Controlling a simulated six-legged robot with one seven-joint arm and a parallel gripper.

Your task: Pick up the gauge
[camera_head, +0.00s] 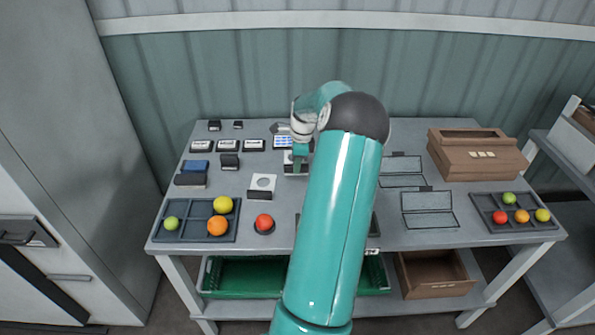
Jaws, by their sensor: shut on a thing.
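My teal arm reaches over the grey table (400,235), with my gripper (299,160) low over its back middle. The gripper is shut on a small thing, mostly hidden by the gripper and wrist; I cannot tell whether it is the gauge. A white plate with a round hole (263,181), which may be a gauge, stands on a dark base to the front left, apart from my gripper. A small grey tool (281,128) lies just behind the gripper, partly hidden.
A divided tray (193,228) with fruit and a red tomato (264,222) are at the front left. Wire-frame stands (428,209) and a brown box (478,163) are to the right. Another fruit tray (513,226) is at the right edge. Labelled blocks (228,145) line the back left.

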